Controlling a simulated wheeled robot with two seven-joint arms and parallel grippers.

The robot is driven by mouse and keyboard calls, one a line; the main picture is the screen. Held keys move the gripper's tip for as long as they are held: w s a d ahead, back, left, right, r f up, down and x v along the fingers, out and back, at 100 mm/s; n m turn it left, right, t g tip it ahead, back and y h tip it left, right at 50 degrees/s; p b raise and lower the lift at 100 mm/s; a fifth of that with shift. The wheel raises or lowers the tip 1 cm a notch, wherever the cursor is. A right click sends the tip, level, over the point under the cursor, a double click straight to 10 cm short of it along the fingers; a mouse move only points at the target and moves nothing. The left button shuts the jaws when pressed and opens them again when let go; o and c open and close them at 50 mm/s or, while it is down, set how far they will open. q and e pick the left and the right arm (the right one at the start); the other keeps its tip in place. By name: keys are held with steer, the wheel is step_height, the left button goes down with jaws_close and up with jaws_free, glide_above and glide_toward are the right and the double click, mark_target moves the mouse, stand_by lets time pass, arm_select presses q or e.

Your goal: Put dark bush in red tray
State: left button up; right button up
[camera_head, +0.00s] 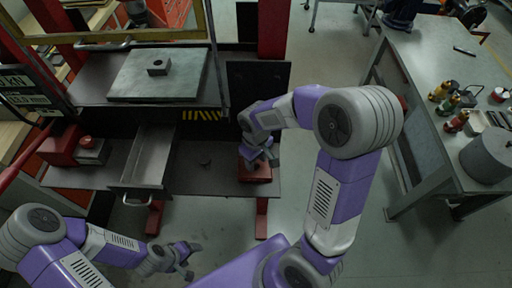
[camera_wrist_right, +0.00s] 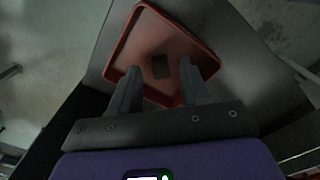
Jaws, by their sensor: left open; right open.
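The red tray (camera_head: 257,173) sits at the right end of the low dark shelf, partly hidden by my right gripper (camera_head: 264,157). The right wrist view shows the tray (camera_wrist_right: 124,48) beyond the open fingers of my right gripper (camera_wrist_right: 160,72). A dark, squarish patch (camera_wrist_right: 161,67) shows on the tray floor between the fingertips; I cannot tell whether it is a part or a marking. My left gripper (camera_head: 190,262) is open and empty, in front of the shelf.
A side table (camera_head: 425,110) stands at right. Floor is clear between.

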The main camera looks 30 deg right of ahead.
mark_target(256, 165)
step_height(256, 165, up, 10)
steer(key=p, duration=0.1)
stand_by(0.6)
